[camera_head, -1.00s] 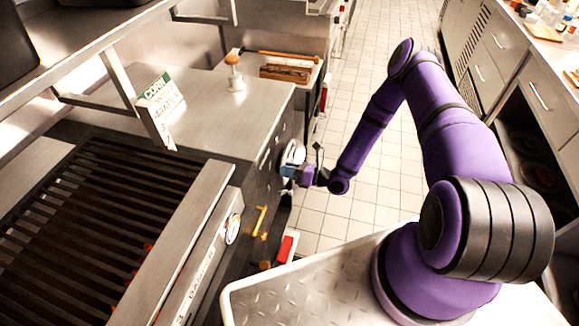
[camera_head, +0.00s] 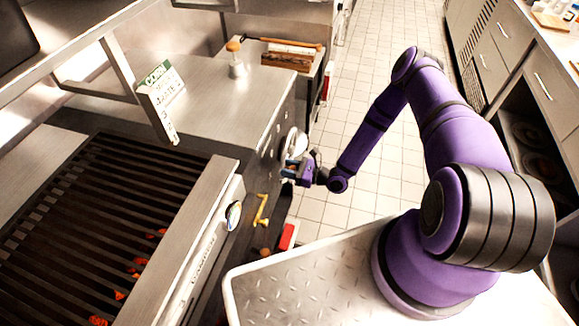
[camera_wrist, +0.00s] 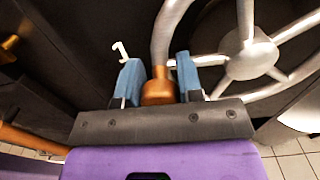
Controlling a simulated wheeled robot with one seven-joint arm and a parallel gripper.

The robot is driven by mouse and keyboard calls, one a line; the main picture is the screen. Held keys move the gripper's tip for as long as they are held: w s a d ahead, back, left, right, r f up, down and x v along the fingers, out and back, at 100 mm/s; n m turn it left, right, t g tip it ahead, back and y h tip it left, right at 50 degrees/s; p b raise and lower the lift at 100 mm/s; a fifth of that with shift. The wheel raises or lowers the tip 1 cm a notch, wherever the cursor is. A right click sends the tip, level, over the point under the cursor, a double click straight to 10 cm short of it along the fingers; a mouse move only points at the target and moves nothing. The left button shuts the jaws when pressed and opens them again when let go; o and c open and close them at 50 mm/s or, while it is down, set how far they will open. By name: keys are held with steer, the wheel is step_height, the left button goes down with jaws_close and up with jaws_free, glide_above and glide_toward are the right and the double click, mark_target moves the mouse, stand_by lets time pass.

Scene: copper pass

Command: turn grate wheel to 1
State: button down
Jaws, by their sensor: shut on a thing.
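The silver grate wheel (camera_wrist: 250,60) stands at the right of the wrist view, with its hub, spokes and part of its rim showing. In the head view the wheel (camera_head: 299,140) is on the dark front panel, partly hidden by my gripper. A copper-coloured knob (camera_wrist: 158,88) sits at the wheel's rim. My gripper (camera_wrist: 160,80) has its blue fingers shut on this knob, one on each side. A white numeral 1 (camera_wrist: 120,51) is on the dark panel just left of the fingers. The gripper (camera_head: 289,170) also shows in the head view.
The grill grate (camera_head: 110,210) lies at the left, with glowing orange coals (camera_head: 138,262) beneath it. A yellow handle (camera_head: 262,210) sticks out below the panel, near a red block (camera_head: 288,237). The tiled aisle (camera_head: 340,140) is clear beyond my arm.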

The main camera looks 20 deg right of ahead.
steer(key=shift+f, duration=0.1)
steer(key=c, duration=0.8)
jaws_free()
steer(key=shift+s+d, duration=0.1)
steer(key=shift+d, duration=0.05)
steer(key=v, duration=1)
steer(key=shift+s+d, duration=0.2)
steer(key=shift+d, duration=0.05)
